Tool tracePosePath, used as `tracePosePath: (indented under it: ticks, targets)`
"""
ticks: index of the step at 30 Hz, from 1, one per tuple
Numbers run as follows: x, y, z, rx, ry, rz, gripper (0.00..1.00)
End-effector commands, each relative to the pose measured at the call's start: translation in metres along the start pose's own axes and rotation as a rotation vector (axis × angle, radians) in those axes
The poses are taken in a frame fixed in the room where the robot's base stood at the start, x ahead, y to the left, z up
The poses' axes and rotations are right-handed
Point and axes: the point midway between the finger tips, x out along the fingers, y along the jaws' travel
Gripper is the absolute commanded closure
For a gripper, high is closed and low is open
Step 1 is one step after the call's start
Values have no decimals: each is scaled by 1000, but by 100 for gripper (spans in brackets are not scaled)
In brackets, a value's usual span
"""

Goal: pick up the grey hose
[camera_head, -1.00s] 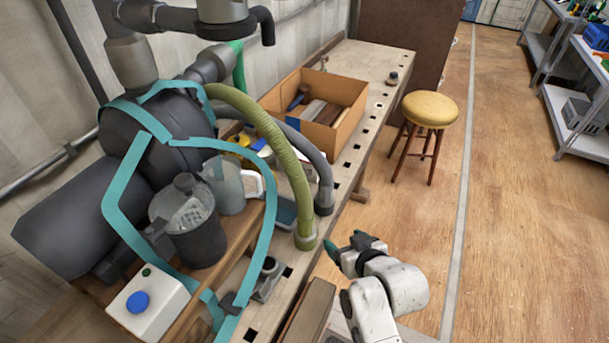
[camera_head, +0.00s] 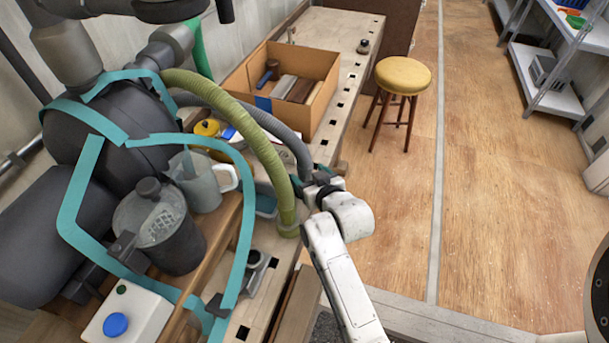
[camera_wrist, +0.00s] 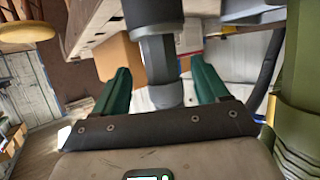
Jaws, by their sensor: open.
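The grey hose (camera_head: 293,143) arcs behind the green hose (camera_head: 262,145) and down over the workbench in the head view. My gripper (camera_head: 317,187) is at the hose's lower end, which it partly hides. The green hose (camera_wrist: 296,100) is close on the right there.
A machine with teal bands is at left. A yellow stool (camera_head: 403,76) stands on the floor. The floor (camera_head: 490,200) to the right is clear.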

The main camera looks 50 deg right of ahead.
Motion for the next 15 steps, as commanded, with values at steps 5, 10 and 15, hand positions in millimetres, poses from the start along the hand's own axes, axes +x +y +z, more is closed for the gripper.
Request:
tracePosePath:
  ticks: [5,10,15]
  targets:
    - [19,0,0,-1,-1,4,26]
    - [36,-2,1,-2,0,3,26]
    - [45,-2,1,-1,-1,1,26]
